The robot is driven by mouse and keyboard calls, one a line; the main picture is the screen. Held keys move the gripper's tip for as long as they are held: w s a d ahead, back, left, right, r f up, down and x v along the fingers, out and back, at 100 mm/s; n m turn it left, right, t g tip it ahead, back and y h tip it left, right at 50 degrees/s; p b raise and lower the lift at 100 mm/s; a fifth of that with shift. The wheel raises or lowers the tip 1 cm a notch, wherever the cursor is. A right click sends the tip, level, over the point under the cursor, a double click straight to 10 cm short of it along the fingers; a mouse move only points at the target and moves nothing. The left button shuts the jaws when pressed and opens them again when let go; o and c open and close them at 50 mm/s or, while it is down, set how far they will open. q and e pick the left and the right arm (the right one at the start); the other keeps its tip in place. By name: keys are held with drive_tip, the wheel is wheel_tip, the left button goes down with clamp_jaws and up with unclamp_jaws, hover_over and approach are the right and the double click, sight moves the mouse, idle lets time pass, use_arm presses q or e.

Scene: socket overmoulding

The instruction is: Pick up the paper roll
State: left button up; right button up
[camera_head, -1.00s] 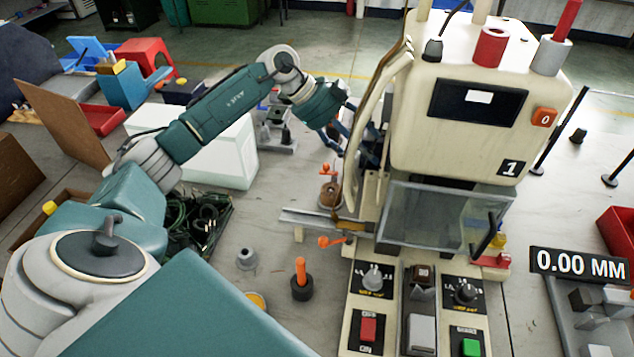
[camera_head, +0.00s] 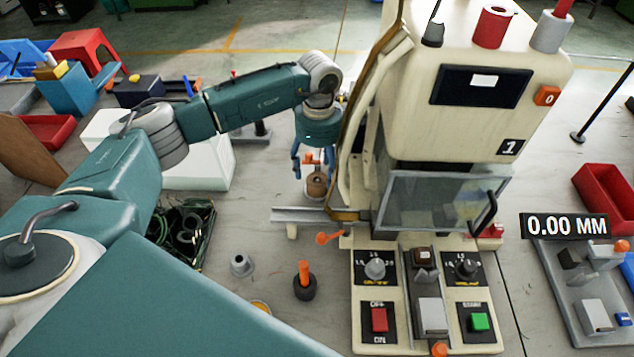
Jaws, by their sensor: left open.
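My left gripper (camera_head: 313,170) points straight down beside the left side of the cream machine (camera_head: 470,100). Its blue fingers are spread apart. A brown, round object (camera_head: 316,183) with an orange part on top stands below and between the fingers; I cannot tell whether they touch it. I cannot tell for sure which object is the paper roll. My right gripper is not in view.
A metal rail (camera_head: 300,215) sticks out left of the machine, close to the gripper. A white box (camera_head: 195,165) stands below my left forearm. A black bin with cables (camera_head: 185,235), a grey fitting (camera_head: 241,264) and an orange-handled tool (camera_head: 304,282) stand on the grey table.

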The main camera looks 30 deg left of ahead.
sight(320, 181)
use_arm(q)
drive_tip(key=f, duration=0.1)
drive_tip(key=f+p, duration=0.1)
drive_tip(key=f, duration=0.3)
drive_tip(key=shift+w+d, duration=0.1)
drive_tip(key=shift+w, duration=0.15)
drive_tip(key=c, duration=1.2)
